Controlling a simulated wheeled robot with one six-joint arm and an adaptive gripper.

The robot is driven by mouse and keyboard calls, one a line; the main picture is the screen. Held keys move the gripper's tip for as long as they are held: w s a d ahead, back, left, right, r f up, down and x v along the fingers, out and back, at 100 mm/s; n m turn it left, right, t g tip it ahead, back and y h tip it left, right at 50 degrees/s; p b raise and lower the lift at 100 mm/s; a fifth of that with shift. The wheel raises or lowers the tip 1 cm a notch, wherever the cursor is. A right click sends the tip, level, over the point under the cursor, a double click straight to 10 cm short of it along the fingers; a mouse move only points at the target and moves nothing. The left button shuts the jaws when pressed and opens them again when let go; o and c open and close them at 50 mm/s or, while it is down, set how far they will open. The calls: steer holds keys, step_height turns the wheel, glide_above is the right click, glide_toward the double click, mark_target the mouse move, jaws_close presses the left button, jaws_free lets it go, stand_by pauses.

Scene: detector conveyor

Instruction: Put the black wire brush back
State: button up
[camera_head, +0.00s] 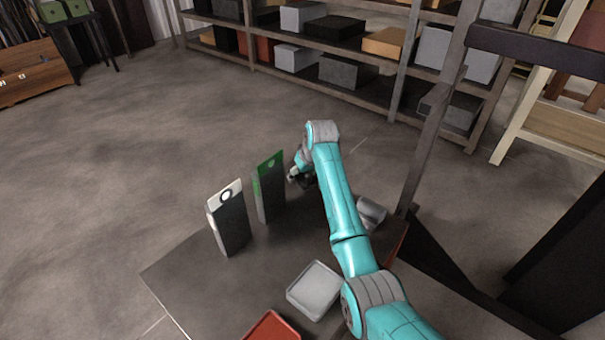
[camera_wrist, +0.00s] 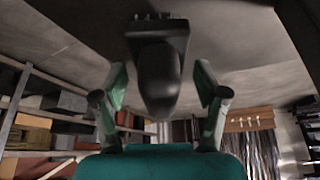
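A black object that looks like the wire brush (camera_wrist: 160,75) shows in the wrist view, with a row of small bumps on its block and a rounded end towards the camera. My gripper (camera_wrist: 160,84) has its two fingers apart on either side of it. Gaps show between the pads and the rounded part; I cannot make out contact at the block. In the head view my gripper (camera_head: 298,174) is at the far end of the dark table (camera_head: 190,275), with a small dark shape beside it, partly hidden by my arm.
A white-topped upright block (camera_head: 229,220) and a green-topped one (camera_head: 269,187) stand left of my arm. A pale tray (camera_head: 315,289), a red tray (camera_head: 273,328) and a grey cylinder (camera_head: 371,212) are nearby. Shelves (camera_head: 345,45) with boxes stand behind; the floor between is clear.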

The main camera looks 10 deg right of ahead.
steer(key=shift+r, duration=0.1)
steer(key=v, duration=1.2)
steer(key=shift+s, duration=0.15)
